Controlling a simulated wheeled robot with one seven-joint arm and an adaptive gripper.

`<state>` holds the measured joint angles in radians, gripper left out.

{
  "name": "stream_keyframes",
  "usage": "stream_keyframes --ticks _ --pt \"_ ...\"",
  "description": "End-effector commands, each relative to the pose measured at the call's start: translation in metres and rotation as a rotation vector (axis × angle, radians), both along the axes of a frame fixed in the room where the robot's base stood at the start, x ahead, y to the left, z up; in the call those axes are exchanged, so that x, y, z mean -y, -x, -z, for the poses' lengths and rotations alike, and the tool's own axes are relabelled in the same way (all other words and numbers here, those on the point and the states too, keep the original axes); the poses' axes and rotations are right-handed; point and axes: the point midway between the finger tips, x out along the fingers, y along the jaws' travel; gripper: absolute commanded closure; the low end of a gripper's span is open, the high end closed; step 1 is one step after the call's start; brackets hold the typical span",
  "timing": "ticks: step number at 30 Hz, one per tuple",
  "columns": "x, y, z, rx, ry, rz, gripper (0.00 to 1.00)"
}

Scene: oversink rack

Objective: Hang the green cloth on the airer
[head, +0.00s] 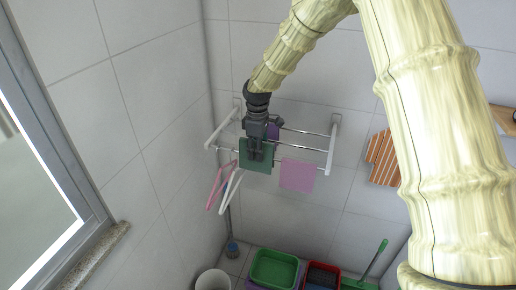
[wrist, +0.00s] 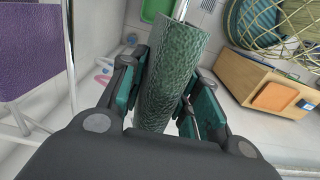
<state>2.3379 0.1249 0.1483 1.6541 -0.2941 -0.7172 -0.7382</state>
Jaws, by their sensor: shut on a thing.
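The green cloth (head: 262,160) is at the front bar of the white wall airer (head: 331,150), on the left half. My gripper (head: 255,150) comes down from above and is shut on the cloth. In the wrist view the cloth (wrist: 168,75) is between my gripper's fingers (wrist: 163,95), and a metal bar runs out from its far end. The cloth looks draped over that bar; its lower edges are hidden in the wrist view.
A pink cloth (head: 297,175) hangs to the right on the front bar. A purple cloth (head: 273,131) hangs behind, partly hidden. Pink (head: 216,187) and white (head: 231,191) hangers hang at the left. A striped board (head: 382,158) is at the right; a green tub (head: 274,268) stands below.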

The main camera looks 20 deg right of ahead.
Motion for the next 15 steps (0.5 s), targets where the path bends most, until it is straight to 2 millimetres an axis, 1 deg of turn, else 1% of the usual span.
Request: stream_keyframes --ticks 1,15 --pt "0.0 0.0 0.006 0.0 0.0 0.0 0.92" --pt "0.0 0.0 0.038 0.0 0.0 0.0 0.92"
